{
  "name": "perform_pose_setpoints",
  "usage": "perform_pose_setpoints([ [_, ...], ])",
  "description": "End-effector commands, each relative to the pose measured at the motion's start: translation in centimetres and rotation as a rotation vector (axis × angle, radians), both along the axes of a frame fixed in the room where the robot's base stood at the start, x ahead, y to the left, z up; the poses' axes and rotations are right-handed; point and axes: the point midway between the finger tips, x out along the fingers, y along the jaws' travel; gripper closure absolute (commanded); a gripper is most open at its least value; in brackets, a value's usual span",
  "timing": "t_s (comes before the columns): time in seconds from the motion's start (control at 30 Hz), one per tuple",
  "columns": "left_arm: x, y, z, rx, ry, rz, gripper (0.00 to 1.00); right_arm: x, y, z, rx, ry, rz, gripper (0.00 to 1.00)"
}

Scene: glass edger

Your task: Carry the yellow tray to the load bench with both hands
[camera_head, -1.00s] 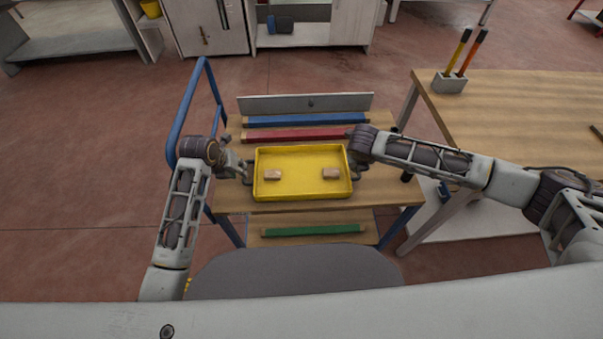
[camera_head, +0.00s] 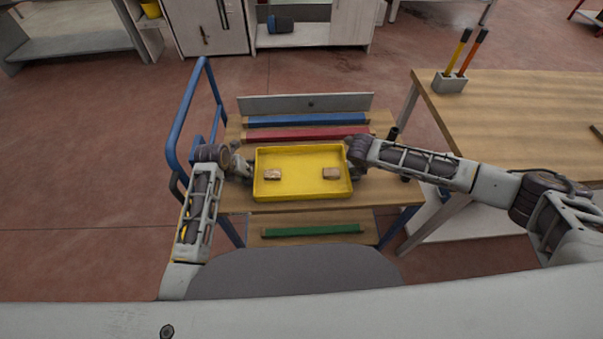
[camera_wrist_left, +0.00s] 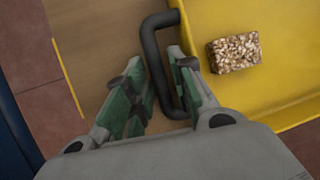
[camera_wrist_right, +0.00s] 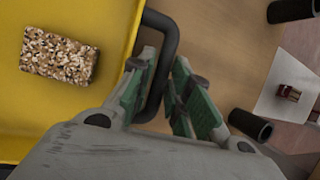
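The yellow tray (camera_head: 302,188) lies flat on the top wooden deck of a cart, with two speckled blocks (camera_head: 273,174) (camera_head: 331,173) in it. Each short side has a dark loop handle, seen in the left wrist view (camera_wrist_left: 152,58) and the right wrist view (camera_wrist_right: 168,50). My left gripper (camera_wrist_left: 163,78) is open at the tray's left side, its green-padded fingers on either side of the handle bar. My right gripper (camera_wrist_right: 164,80) is open at the right side, its fingers likewise astride that handle. In the head view the handles are mostly hidden by my wrists.
The cart (camera_head: 385,187) has a blue push rail (camera_head: 176,120) at left. Blue (camera_head: 308,120) and red (camera_head: 305,134) bars lie behind the tray; a green bar (camera_head: 313,231) lies below. A wooden-topped bench (camera_head: 525,115) stands at right, with a tool holder (camera_head: 450,83) and a clear middle.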

Motion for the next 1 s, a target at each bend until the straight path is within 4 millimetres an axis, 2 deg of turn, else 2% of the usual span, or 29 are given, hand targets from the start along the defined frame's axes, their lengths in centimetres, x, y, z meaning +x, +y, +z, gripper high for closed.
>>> perform_pose_setpoints([
  [0.1, 0.01, 0.00, 0.01, 0.000, 0.000, 0.000, 0.78, -0.01, 0.01, 0.00, 0.000, 0.000, 0.000, 0.83],
  [0.23, 0.00, 0.00, 0.01, 0.000, 0.000, 0.000, 0.95, -0.01, 0.01, 0.00, 0.000, 0.000, 0.000, 1.00],
  [0.3, 0.00, 0.00, 0.01, 0.000, 0.000, 0.000, 1.00, -0.01, 0.01, 0.00, 0.000, 0.000, 0.000, 1.00],
  [1.0, 0.02, 0.01, 0.66, 0.000, -0.001, 0.000, 1.00, 0.03, 0.01, 0.67, 0.000, -0.001, -0.001, 1.00],
])
